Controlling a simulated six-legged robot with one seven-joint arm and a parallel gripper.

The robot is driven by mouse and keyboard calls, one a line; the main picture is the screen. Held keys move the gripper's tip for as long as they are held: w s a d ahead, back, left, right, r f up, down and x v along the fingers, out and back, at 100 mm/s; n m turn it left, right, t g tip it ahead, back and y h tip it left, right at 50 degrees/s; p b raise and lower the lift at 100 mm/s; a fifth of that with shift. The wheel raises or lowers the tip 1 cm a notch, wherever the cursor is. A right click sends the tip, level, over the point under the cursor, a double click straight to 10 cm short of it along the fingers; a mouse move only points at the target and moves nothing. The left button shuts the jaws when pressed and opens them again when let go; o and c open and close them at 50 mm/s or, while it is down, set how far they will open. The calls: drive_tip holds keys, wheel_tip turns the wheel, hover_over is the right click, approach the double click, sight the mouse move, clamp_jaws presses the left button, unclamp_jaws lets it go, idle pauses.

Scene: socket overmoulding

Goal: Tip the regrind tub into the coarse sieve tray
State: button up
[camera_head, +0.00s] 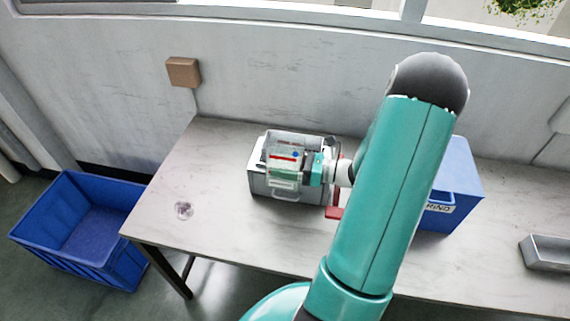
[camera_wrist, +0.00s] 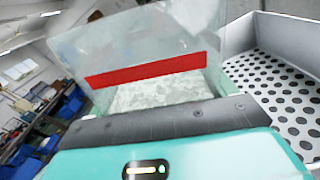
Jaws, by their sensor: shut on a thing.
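The regrind tub (camera_head: 283,151) is a clear box with a red stripe. In the wrist view the tub (camera_wrist: 150,42) still holds pale granules. My gripper (camera_head: 309,168) is shut on the tub's right side in the head view; the dark finger bar of my gripper (camera_wrist: 165,122) crosses the wrist view below the stripe. The coarse sieve tray (camera_head: 260,186) is a grey box on the table, with the tub over it. In the wrist view the sieve tray (camera_wrist: 285,42) shows a bare floor with round holes, right of the tub. I cannot tell the exact gap between them.
A blue box (camera_head: 462,165) with a partly hidden label stands right, behind my arm. A red piece (camera_head: 334,212) is beside the sieve tray. A small grey tray (camera_head: 548,252) lies far right. A blue crate (camera_head: 60,225) stands on the floor.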

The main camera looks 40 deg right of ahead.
sight(286, 150)
drive_tip(key=shift+d+m, duration=0.25)
drive_tip(key=shift+m, duration=0.45)
drive_tip(key=m, duration=0.1)
drive_tip(key=r+m, duration=0.1)
drive_tip(key=m, duration=0.1)
drive_tip(key=shift+w+d, duration=0.1)
drive_tip(key=shift+d, duration=0.05)
drive_tip(key=r+m, duration=0.2)
drive_tip(key=m, duration=0.1)
drive_tip(key=shift+a, duration=0.2)
wheel_tip(286, 150, up, 2)
drive_tip(key=m, duration=0.2)
drive_tip(key=shift+m, duration=0.3)
drive_tip(key=shift+w+d+r+m, duration=0.25)
drive_tip(key=shift+r+m, duration=0.45)
drive_tip(key=shift+m, duration=0.5)
drive_tip(key=shift+w+d+r+m, duration=0.15)
drive_tip(key=shift+d+r+m, duration=0.2)
drive_tip(key=shift+r+m, duration=0.65)
drive_tip(key=shift+w+d+r+m, duration=0.25)
drive_tip(key=shift+r+m, duration=0.2)
drive_tip(key=shift+m, duration=0.95)
drive_tip(key=f+n, duration=0.1)
drive_tip(key=s+a+f+n, duration=0.1)
drive_tip(key=n, duration=0.1)
